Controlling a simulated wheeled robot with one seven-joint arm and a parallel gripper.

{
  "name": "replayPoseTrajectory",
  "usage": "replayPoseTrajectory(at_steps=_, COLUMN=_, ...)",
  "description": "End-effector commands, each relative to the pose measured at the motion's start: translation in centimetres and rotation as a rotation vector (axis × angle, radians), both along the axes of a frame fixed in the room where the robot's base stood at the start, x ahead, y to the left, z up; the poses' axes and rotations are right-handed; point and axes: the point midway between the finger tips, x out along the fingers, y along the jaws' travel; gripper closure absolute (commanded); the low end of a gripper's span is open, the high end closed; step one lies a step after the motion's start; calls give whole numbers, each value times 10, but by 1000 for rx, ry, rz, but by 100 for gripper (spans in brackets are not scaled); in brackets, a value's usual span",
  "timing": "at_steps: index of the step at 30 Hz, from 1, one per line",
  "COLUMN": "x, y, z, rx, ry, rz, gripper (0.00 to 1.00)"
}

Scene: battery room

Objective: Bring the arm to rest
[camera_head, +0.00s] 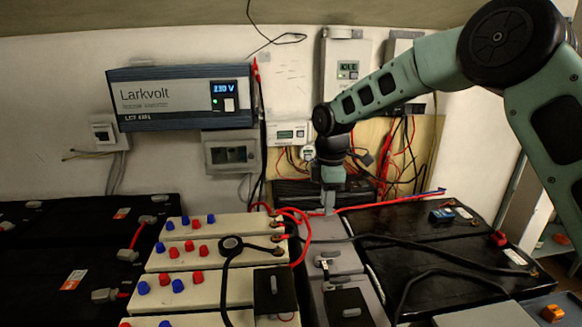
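My green arm reaches in from the upper right and bends down at a black wrist joint in the middle of the head view. My gripper (329,205) points down over the grey batteries (334,262), near their far end. The fingers are small and partly merge with the background, so I cannot tell whether they are apart or touching, or whether the tips touch a battery. I see no object clearly held.
Cream batteries (190,290) with red and blue caps stand left of the gripper, black batteries (420,250) right. Red and black cables loop between them. An inverter (180,97), a grey breaker box (232,152) and a charge controller (288,134) hang on the wall behind.

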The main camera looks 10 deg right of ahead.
Motion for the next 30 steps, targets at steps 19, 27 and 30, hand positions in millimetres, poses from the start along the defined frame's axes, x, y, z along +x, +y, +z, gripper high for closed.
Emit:
replayPoseTrajectory(at_steps=19, x=-360, y=43, z=73, rx=30, ry=29, rz=-748, gripper=67)
replayPoseTrajectory(at_steps=27, x=-391, y=28, z=67, rx=30, ry=28, rz=-853, gripper=67)
replayPoseTrajectory(at_steps=30, x=-390, y=29, z=67, rx=30, ry=29, rz=-853, gripper=67)
